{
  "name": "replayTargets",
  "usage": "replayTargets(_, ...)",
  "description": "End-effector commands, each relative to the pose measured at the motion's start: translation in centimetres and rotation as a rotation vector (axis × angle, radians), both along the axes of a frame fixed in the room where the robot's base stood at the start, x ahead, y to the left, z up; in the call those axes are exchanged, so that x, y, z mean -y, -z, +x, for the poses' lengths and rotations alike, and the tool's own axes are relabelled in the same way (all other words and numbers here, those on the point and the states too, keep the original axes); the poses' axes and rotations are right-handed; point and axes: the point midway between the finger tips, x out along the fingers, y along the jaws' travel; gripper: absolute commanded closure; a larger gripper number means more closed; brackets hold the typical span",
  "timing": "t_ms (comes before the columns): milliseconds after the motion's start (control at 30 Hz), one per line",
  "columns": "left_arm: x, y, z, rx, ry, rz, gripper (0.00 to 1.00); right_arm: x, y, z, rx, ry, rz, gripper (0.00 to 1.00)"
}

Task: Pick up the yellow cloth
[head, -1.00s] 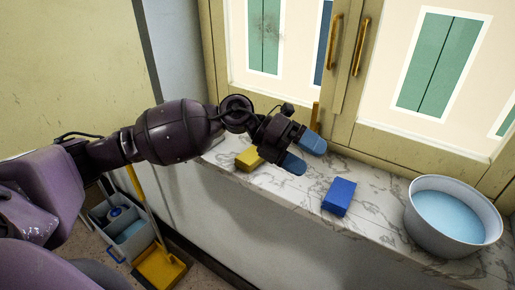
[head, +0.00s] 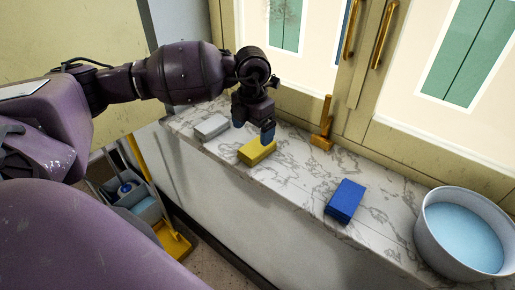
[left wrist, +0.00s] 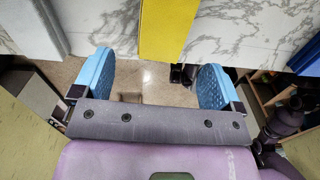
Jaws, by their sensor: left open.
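The yellow cloth (head: 257,151) looks like a folded yellow block lying on the marble ledge (head: 290,180). In the left wrist view the yellow cloth (left wrist: 168,28) shows at the top middle, beyond and between the fingers. My left gripper (head: 253,128) points down just over the cloth, with its blue fingertips spread and nothing between them. In the left wrist view the left gripper (left wrist: 155,70) also shows open and empty. I cannot tell whether a fingertip touches the cloth. My right gripper is not in view.
A whitish block (head: 211,127) lies left of the cloth and a blue block (head: 345,201) lies to its right. A white basin of blue water (head: 462,238) stands at the far right. A wooden piece (head: 324,130) stands by the cabinet doors. A cleaning caddy (head: 140,205) is below the ledge.

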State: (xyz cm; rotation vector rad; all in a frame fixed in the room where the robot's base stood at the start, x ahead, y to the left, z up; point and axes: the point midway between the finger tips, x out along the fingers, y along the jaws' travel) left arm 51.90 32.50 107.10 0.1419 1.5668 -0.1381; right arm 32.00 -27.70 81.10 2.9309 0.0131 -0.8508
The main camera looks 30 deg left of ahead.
Motion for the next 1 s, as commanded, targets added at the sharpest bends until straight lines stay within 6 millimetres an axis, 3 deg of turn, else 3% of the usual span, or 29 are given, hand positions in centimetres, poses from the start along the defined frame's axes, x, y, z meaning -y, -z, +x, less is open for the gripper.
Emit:
replayTargets(367,0.1,3.0,-0.3,-0.002,0.001,-0.003,0.08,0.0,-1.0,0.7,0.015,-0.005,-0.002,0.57)
replayTargets(633,0.2,6.5,-0.6,-0.001,0.000,-0.004,0.08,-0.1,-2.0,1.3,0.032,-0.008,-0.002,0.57)
replayTargets(867,0.2,6.9,-0.6,0.001,0.002,-0.002,0.08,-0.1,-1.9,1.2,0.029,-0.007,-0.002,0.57)
replayTargets(1000,0.2,6.9,-0.6,0.001,0.001,-0.002,0.25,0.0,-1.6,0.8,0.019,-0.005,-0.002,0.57)
